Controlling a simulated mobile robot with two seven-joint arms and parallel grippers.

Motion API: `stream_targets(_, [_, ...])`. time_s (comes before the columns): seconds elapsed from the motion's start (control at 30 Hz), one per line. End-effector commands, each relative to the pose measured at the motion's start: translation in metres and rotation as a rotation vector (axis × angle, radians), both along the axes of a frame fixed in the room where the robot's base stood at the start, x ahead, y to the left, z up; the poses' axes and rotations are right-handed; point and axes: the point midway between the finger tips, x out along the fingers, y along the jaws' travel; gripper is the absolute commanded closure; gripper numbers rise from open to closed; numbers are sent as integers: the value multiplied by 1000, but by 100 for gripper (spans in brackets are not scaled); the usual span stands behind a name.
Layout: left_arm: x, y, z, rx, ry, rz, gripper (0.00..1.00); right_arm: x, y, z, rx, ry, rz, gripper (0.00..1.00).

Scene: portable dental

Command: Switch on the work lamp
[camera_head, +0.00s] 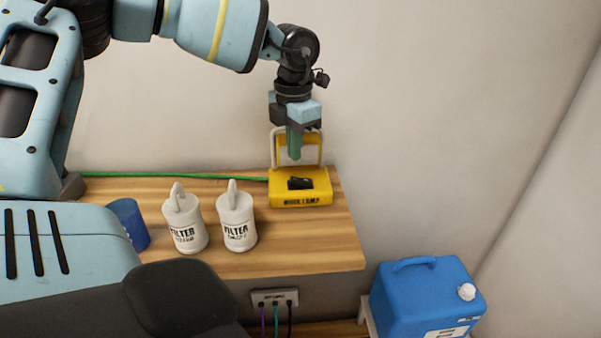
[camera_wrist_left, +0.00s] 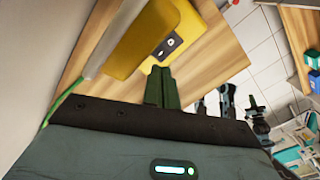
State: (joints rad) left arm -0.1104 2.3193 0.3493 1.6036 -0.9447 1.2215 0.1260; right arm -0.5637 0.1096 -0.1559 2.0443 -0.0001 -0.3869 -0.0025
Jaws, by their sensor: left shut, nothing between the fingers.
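The yellow work lamp (camera_head: 287,201) stands at the back right of the wooden worktop, with a pale tubular frame rising behind its base. A black rocker switch (camera_head: 300,183) sits on top of the base. My left gripper (camera_head: 294,156) points down above the base, in front of the frame, its green fingers closed and empty. The fingertips look a little above and behind the switch; the exact gap is unclear. In the left wrist view, the closed fingers (camera_wrist_left: 162,88) are near the yellow lamp (camera_wrist_left: 135,45) and its dark switch plate (camera_wrist_left: 168,46). My right gripper is not in view.
Two white filter bottles (camera_head: 184,222) (camera_head: 236,221) and a blue cup (camera_head: 131,222) stand left of the lamp. A green cable (camera_head: 170,176) runs along the wall to it. A blue canister (camera_head: 425,300) stands lower right. Worktop in front of the lamp is clear.

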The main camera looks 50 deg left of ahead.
Motion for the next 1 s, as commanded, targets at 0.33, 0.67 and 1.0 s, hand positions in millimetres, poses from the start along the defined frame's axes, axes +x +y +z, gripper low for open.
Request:
stream_targets(0.33, [0,0,25,0,-2,1,100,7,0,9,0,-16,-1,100])
stream_targets(0.67, [0,0,28,0,0,0,100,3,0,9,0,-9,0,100])
stream_targets(1.0, [0,0,28,0,0,0,100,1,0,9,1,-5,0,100])
